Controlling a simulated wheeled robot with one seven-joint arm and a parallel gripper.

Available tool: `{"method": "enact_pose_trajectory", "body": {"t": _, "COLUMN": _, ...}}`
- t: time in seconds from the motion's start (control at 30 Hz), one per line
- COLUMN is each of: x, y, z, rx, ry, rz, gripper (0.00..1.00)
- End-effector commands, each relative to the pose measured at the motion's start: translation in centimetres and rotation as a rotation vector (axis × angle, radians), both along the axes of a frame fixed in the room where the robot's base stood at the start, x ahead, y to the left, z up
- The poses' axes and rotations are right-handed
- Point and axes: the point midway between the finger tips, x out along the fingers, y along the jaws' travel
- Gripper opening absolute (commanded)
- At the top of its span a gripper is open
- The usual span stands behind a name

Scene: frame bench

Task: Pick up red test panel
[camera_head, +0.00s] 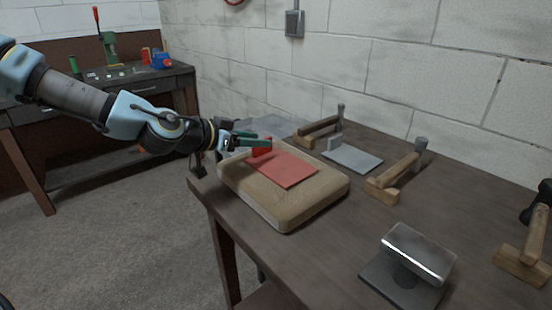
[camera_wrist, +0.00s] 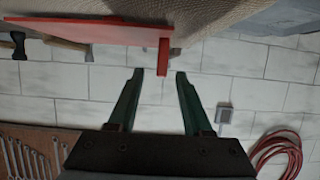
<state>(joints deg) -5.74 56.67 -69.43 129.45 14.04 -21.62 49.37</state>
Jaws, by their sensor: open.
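The red test panel (camera_head: 286,169) lies flat on a thick tan block (camera_head: 300,208) on the bench, with a short upright red tab (camera_head: 262,151) at its far-left edge. My gripper (camera_head: 262,139) is level, with its green fingers beside the tab. In the wrist view my gripper (camera_wrist: 160,74) is open and empty, with clear space between the fingers. There the panel (camera_wrist: 90,32) spans the upper left, and the tab (camera_wrist: 164,52) lines up with the finger gap, its end near the fingertips. Contact with either finger cannot be told.
A metal stand (camera_head: 418,254) is at the front. The block wall (camera_head: 340,60) stands behind. A second bench (camera_head: 130,72) is at left.

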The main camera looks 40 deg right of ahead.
Motion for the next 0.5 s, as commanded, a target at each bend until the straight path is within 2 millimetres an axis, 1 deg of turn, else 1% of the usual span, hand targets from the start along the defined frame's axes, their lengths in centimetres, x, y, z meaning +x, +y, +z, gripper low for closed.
{"method": "enact_pose_trajectory", "body": {"t": 0.17, "x": -0.1, "y": -1.0, "z": -0.3, "rx": 0.001, "ry": 0.002, "rz": 0.000, "gripper": 0.50}}
{"method": "enact_pose_trajectory", "body": {"t": 0.4, "x": -0.2, "y": -4.1, "z": -1.3, "rx": 0.001, "ry": 0.003, "rz": -0.001, "gripper": 0.50}}
{"method": "enact_pose_trajectory", "body": {"t": 0.5, "x": -0.2, "y": -5.0, "z": -1.8, "rx": 0.002, "ry": 0.002, "rz": 0.000, "gripper": 0.50}}
